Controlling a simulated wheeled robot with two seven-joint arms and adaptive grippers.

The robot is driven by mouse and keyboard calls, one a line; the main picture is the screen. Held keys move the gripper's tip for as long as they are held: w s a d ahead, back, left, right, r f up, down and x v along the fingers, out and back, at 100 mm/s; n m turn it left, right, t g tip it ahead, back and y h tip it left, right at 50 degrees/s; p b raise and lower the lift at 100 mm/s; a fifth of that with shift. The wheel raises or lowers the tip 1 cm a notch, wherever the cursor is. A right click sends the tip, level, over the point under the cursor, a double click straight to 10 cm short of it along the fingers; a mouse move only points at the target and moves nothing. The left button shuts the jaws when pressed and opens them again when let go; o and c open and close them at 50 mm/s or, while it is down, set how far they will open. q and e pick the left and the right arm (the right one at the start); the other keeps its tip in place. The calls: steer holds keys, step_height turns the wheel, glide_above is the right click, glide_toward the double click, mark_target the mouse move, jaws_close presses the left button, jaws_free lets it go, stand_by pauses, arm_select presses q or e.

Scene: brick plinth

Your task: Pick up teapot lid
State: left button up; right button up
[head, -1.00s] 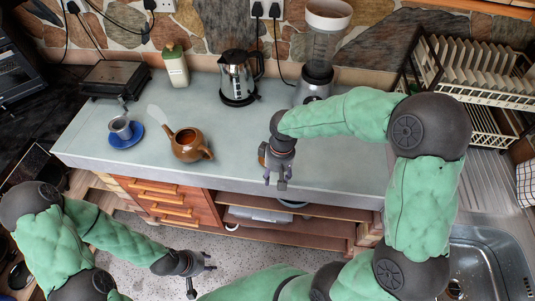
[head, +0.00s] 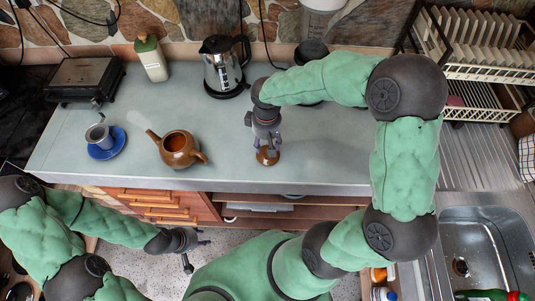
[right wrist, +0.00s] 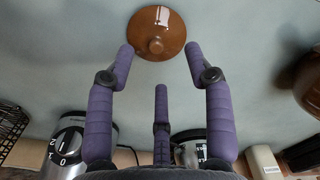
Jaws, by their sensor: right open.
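The brown teapot lid (head: 267,157) lies on the counter near its front edge, right of the open brown teapot (head: 178,147). In the right wrist view the lid (right wrist: 157,32) shows round and glossy with a small knob, just beyond the fingertips. My right gripper (head: 266,143) is open and empty, pointing at the lid; its purple fingers (right wrist: 160,60) are spread, and I cannot tell whether they touch it. My left gripper (head: 200,252) is open and empty, low in front of the drawers, away from the lid.
A kettle (head: 224,68), a bottle (head: 151,58) and a grill (head: 84,80) stand at the back. A dish rack (head: 480,60) and sink (head: 490,240) are at right. The counter around the lid is clear.

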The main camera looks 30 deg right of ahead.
mark_target(262, 158)
steer(key=shift+w+d+f+b, duration=0.15)
steer(key=shift+f+b, duration=0.2)
steer(key=shift+f, duration=1.05)
steer(key=shift+w+d+f+b, duration=0.15)
steer(key=shift+f+b, duration=0.15)
steer(key=shift+f, duration=1.1)
steer(key=shift+s, duration=0.15)
jaws_close()
